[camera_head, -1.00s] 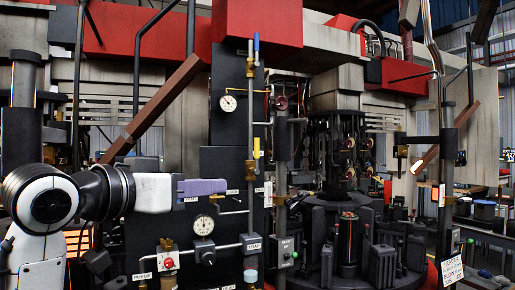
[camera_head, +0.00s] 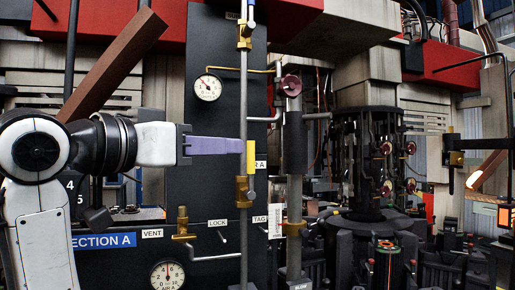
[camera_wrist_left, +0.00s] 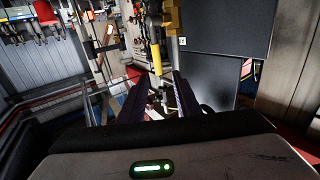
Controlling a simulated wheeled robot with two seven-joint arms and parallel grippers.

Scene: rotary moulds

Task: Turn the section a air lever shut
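The section A air lever has a yellow handle (camera_head: 251,158) that stands upright along a grey vertical pipe, above a brass valve body (camera_head: 241,190). A partly covered label ending in "R A" (camera_head: 261,165) is beside it. My left gripper (camera_head: 243,150) reaches in from the left, its purple fingers level with the handle and overlapping it in the head view. In the left wrist view the dark purple fingers (camera_wrist_left: 162,76) are apart, and the yellow handle (camera_wrist_left: 155,57) appears at the gap between their tips. I cannot tell whether they touch it. My right gripper is out of view.
A blue-handled valve (camera_head: 245,36) is higher on the same pipe. A pressure gauge (camera_head: 208,88) is on the dark panel, with another gauge (camera_head: 167,274) below. A red handwheel (camera_head: 291,86) on a thick post stands just right of the lever. A black rotary mould machine (camera_head: 366,160) is farther right.

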